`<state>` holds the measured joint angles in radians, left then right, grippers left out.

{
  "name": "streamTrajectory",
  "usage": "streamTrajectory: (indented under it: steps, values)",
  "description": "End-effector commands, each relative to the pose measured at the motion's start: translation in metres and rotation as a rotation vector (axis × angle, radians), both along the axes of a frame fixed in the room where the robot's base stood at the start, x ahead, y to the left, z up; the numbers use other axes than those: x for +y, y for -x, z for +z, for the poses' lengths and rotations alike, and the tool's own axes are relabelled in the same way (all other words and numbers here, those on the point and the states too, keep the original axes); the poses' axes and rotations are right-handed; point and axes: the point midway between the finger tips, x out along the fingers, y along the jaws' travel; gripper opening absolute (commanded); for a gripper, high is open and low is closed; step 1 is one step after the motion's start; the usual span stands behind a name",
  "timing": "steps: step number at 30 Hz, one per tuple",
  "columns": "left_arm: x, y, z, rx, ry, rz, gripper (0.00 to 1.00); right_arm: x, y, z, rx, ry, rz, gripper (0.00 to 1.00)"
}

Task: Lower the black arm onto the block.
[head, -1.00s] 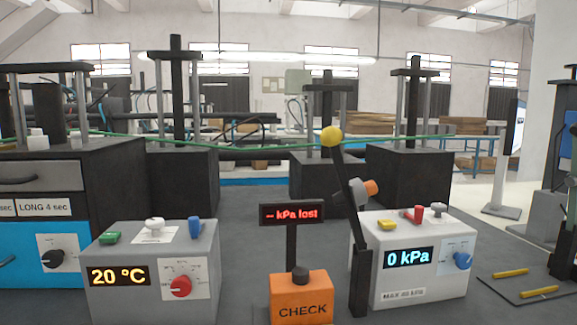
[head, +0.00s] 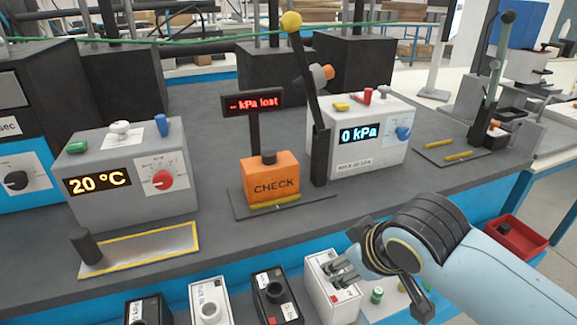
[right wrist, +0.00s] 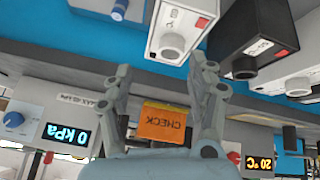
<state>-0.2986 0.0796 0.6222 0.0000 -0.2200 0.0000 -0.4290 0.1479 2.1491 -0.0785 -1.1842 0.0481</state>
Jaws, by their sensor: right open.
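A black arm (head: 304,75) with a yellow ball on top stands raised, leaning slightly left, on a black post beside the white 0 kPa box (head: 368,138). An orange-tipped cylinder sticks out beside it. The orange CHECK block (head: 270,182) with a black button stands left of the post, and it also shows upside down in the right wrist view (right wrist: 165,122). Another upright arm (head: 491,75) with a dark ball stands at the far right. Which arm and block are meant, I cannot tell. My right gripper (head: 345,272) is open and empty, low in front of the bench. My left gripper is out of view.
A grey 20 °C box (head: 130,170) stands left, with a yellow-edged plate (head: 150,250) before it. Yellow bars (head: 456,156) lie on a dark plate at right. Several small boxes (head: 210,298) line the front below. A red tray (head: 507,240) lies at right.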

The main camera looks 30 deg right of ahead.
Motion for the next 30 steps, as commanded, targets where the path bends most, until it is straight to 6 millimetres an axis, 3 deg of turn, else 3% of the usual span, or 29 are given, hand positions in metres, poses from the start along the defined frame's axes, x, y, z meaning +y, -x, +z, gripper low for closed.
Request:
streamTrajectory:
  steps: [1, 5, 9, 12, 15, 20, 30]
  values:
    - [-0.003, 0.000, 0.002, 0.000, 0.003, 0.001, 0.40, -0.005, -0.022, 0.025, -0.081, 0.022, 0.001, 0.58]
    - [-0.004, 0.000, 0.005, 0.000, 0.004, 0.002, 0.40, -0.017, -0.080, 0.106, -0.329, 0.085, 0.001, 0.58]
    - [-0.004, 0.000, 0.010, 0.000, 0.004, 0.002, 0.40, -0.025, -0.128, 0.221, -0.648, 0.158, 0.011, 0.58]
    - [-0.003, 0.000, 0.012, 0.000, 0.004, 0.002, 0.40, -0.026, -0.143, 0.290, -0.832, 0.198, 0.022, 0.58]
    - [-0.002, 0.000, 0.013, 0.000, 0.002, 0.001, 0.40, -0.024, -0.147, 0.331, -0.942, 0.221, 0.030, 0.58]
    - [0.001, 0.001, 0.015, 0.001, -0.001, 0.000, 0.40, -0.025, -0.155, 0.349, -0.989, 0.230, 0.034, 0.58]
    - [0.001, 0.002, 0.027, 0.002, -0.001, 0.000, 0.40, -0.040, -0.216, 0.348, -0.984, 0.230, 0.034, 0.58]
